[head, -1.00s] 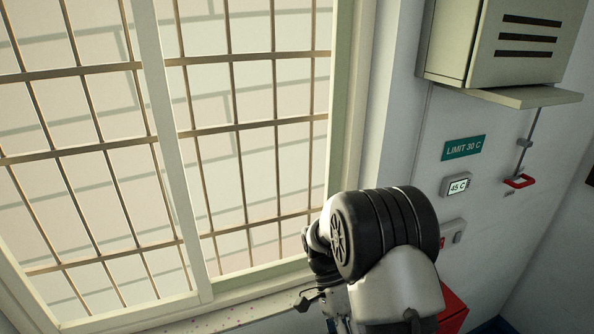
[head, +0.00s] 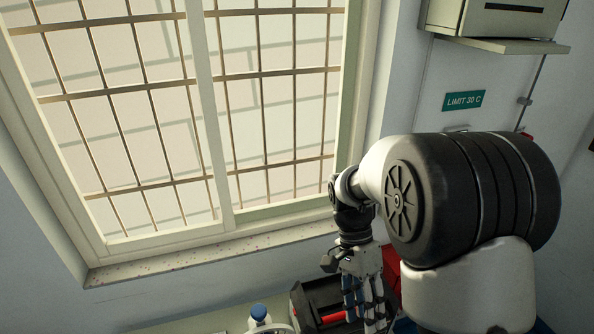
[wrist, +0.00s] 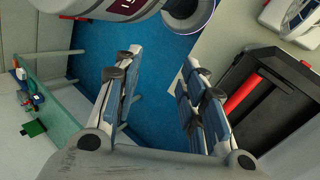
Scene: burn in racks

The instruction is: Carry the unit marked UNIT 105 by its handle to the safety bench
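No marking reading UNIT 105 is legible in any view, and the safety bench cannot be identified for certain. My gripper (head: 362,300) hangs low in the head view, above a pale surface below the window. In the wrist view my gripper (wrist: 158,95) is open, its two blue-padded fingers wide apart with only blue floor between them. A black case (head: 305,301) with a red bar handle (head: 333,317) sits on that surface, beside the gripper. In the wrist view the black case (wrist: 290,115) and its red handle (wrist: 241,94) lie right of the fingers, apart from them.
A red object (head: 391,266) is partly hidden behind my arm. A barred window (head: 220,110) and a wall cabinet (head: 500,20) are above. A green-edged bench (wrist: 62,118) with small items is left in the wrist view.

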